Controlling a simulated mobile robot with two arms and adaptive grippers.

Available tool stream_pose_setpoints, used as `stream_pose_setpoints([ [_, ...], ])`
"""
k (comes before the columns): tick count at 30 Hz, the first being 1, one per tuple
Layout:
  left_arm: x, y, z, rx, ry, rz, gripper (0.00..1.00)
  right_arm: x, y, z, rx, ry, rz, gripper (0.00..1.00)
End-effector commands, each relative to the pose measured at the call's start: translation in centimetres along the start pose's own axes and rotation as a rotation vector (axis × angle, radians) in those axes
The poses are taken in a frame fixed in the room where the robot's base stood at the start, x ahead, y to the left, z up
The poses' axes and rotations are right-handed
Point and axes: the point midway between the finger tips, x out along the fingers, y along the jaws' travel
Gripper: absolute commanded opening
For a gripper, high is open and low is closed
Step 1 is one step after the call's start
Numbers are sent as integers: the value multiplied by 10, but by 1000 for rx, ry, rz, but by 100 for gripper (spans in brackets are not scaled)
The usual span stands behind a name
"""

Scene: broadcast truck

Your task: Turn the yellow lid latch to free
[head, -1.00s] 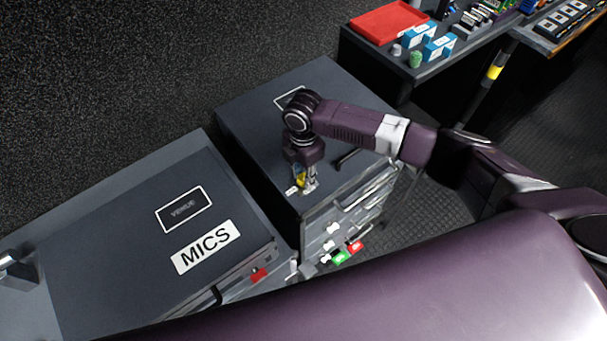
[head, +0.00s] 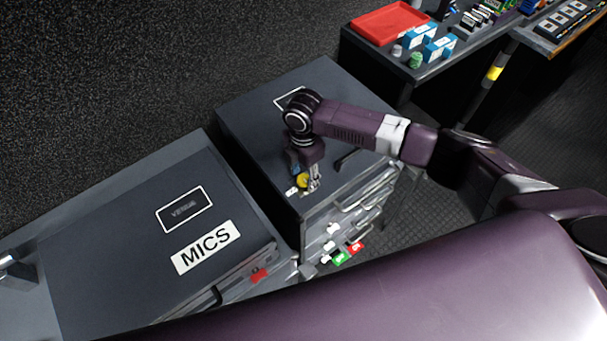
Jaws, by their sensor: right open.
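The yellow lid latch (head: 301,181) sits on the top of the dark case (head: 255,105), near its front left corner. A small white label (head: 291,190) lies just left of it. My right gripper (head: 314,187) points down from above, open, with its fingers right beside the latch. The fingers partly hide the latch, and I cannot tell whether they touch it or which way it is turned. My left gripper is out of view; a grey metal piece shows at the far left edge.
A second case marked MICS (head: 203,246) stands to the left. A black handle (head: 350,158) rises from the lid right of my gripper. Drawers with red (head: 356,246) and green (head: 341,258) tags face the front. A bench with a red tray (head: 388,22) stands at the back right.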

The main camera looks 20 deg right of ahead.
Motion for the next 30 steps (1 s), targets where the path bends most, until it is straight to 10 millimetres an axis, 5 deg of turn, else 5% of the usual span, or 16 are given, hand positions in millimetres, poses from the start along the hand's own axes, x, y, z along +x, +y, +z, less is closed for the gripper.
stream_pose_setpoints([
  [5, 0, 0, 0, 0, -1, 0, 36, -17, 1, 0, -1, 0, 3, 45],
  [18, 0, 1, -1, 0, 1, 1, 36, -104, 1, 0, 0, 0, 4, 45],
  [30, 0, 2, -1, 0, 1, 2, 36, -120, 0, 0, 0, 0, 1, 45],
])
